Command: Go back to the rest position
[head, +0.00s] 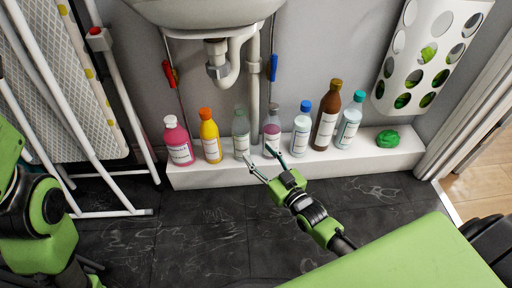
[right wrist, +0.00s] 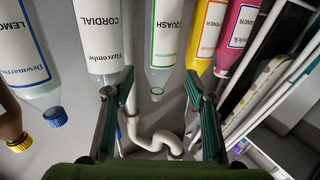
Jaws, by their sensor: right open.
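My right gripper (head: 259,157) is open and empty, in front of the ledge between a grey-green bottle (head: 241,133) and a purple-bottomed bottle (head: 271,130). In the right wrist view its two fingers (right wrist: 156,98) are spread, with nothing between the tips. There a bottle labelled squash (right wrist: 165,35) hangs upside down in the picture beyond the gap, and one labelled cordial (right wrist: 98,28) is near the left finger. Links of my left arm show at the left edge of the head view; its gripper does not show.
A white ledge (head: 210,178) carries a row of several bottles and a green crumpled item (head: 388,138). Above are a sink (head: 205,12) and its drain pipe (head: 222,72). A folded ironing board (head: 75,110) leans at left; a perforated holder (head: 425,60) hangs at right. Dark floor (head: 190,235) is open in front.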

